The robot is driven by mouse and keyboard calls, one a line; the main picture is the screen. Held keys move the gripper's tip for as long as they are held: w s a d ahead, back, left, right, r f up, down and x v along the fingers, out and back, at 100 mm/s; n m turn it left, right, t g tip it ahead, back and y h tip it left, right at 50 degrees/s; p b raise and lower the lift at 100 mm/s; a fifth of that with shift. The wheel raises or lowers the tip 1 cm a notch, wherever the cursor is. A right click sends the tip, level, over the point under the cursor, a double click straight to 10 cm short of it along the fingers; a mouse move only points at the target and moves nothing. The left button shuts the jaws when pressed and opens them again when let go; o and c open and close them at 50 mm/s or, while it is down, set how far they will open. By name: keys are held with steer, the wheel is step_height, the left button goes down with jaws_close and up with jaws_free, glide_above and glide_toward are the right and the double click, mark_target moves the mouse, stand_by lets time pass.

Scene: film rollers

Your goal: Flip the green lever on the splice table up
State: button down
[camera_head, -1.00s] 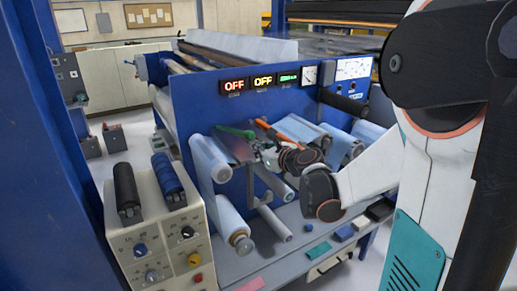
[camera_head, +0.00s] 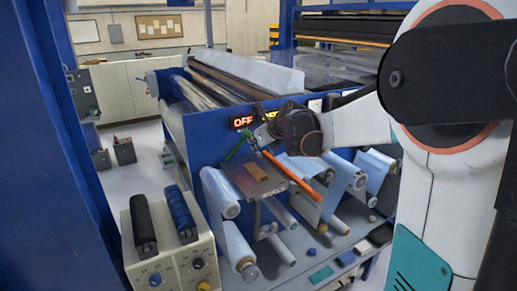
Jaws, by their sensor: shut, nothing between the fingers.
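The green lever (camera_head: 237,148) is at the left back of the splice table (camera_head: 272,187), against the blue machine panel. It slants, with its right end higher than its left. My gripper (camera_head: 260,136) is shut and empty, just right of the lever's upper end. Its fingertips are small and dark here, so I cannot tell whether they touch the lever. An orange lever (camera_head: 291,178) runs from near my gripper down to the right across the table's edge.
An OFF display (camera_head: 243,122) is lit on the panel behind my gripper; the display beside it is partly covered. Pale blue film rollers (camera_head: 222,193) flank the table. A beige control box (camera_head: 172,247) stands at the front left.

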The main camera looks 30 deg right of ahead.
steer(key=shift+w+r, duration=0.35)
steer(key=shift+r, duration=0.4)
